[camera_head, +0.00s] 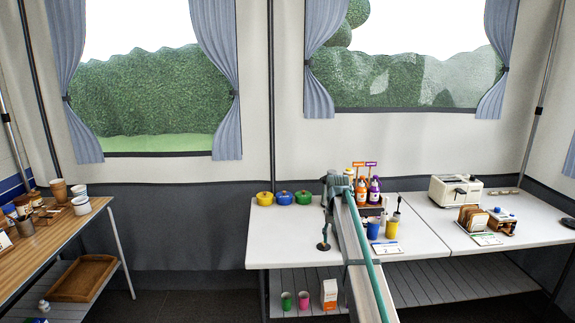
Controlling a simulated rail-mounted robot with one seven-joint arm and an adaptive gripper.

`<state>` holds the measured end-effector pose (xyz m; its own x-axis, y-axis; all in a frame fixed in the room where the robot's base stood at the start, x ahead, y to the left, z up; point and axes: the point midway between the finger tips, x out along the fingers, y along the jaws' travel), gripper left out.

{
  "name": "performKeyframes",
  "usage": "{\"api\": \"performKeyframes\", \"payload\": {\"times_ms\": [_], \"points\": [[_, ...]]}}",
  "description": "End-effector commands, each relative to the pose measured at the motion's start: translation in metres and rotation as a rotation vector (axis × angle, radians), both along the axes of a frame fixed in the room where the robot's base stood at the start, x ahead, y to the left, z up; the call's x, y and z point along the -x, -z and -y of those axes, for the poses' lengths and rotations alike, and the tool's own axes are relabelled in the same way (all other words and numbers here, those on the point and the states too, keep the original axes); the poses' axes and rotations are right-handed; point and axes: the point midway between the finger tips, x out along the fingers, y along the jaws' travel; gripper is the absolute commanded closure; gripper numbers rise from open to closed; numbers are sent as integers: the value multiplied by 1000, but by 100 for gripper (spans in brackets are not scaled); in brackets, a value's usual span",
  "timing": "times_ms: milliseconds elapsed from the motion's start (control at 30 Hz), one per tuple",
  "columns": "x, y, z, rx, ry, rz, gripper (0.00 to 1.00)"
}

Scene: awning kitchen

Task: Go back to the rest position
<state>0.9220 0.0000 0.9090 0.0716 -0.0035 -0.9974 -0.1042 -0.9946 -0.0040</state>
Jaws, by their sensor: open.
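My arm reaches from the bottom edge over the white table (285,240). My gripper (323,245) hangs from its far end, pointing down over the table's left part. It is small in this view; it is open, and I see nothing held in it. It is in front of and below the yellow pot (265,199), blue pot (284,199) and green pot (303,198). I cannot tell its exact height above the tabletop. My arm hides part of the table's middle.
Right of my arm stand purple bottles (374,190), a blue cup (373,229) and a yellow cup (392,229). Farther right are a toaster (455,190) and bread slices (472,217). A wooden table (50,240) stands left. The table's front left is clear.

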Motion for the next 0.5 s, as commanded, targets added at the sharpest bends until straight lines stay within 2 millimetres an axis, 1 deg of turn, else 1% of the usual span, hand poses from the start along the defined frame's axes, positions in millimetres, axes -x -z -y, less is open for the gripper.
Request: {"api": "performKeyframes", "payload": {"times_ms": [33, 267, 367, 400, 467, 500], "points": [[13, 6, 0, 0, -6, 18, 54], [47, 66, 0, 2, -28, 25, 54], [66, 97, 0, 1, -36, 16, 54], [75, 111, 0, 2, -39, 10, 54], [91, 134, 0, 1, -44, 0, 54], [104, 151, 0, 2, -48, -9, 54]]}}
